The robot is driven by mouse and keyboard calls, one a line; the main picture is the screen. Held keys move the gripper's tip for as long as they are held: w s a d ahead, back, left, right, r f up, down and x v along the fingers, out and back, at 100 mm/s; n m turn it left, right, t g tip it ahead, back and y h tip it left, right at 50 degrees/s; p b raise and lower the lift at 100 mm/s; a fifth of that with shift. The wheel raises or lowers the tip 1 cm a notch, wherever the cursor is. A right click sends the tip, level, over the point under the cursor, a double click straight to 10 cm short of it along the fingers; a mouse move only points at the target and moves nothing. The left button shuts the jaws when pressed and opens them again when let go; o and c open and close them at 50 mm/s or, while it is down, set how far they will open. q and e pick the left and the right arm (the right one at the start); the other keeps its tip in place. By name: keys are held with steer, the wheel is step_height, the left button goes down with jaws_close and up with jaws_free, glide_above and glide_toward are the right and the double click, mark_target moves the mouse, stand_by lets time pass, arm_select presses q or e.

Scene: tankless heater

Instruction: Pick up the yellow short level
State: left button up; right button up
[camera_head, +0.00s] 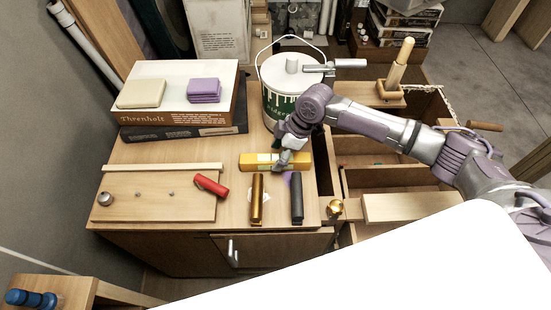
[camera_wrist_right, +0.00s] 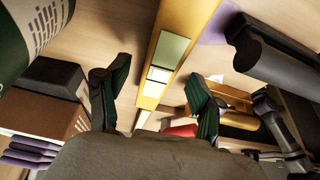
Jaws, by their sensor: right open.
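The yellow short level (camera_head: 254,161) lies flat on the wooden cabinet top, in front of the white and green bucket. In the right wrist view the level (camera_wrist_right: 186,38) is a yellow bar with a pale greenish window. My right gripper (camera_head: 284,158) is over the right part of the level and hides some of it. In the right wrist view my right gripper (camera_wrist_right: 155,97) is open, with one dark green finger on each side of the level. Nothing is held. I cannot tell how far the fingertips are above the top. My left gripper is not in view.
The bucket (camera_head: 282,105) stands close behind the right gripper. A red cylinder (camera_head: 211,185), a gold one (camera_head: 257,198) and a dark grey one (camera_head: 296,197) lie in front of the level. Stacked boxes (camera_head: 184,123) stand at left. Open drawers (camera_head: 385,180) are at right.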

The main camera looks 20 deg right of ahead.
steer(key=shift+x, duration=1.1)
jaws_close()
steer(key=shift+r, duration=0.1)
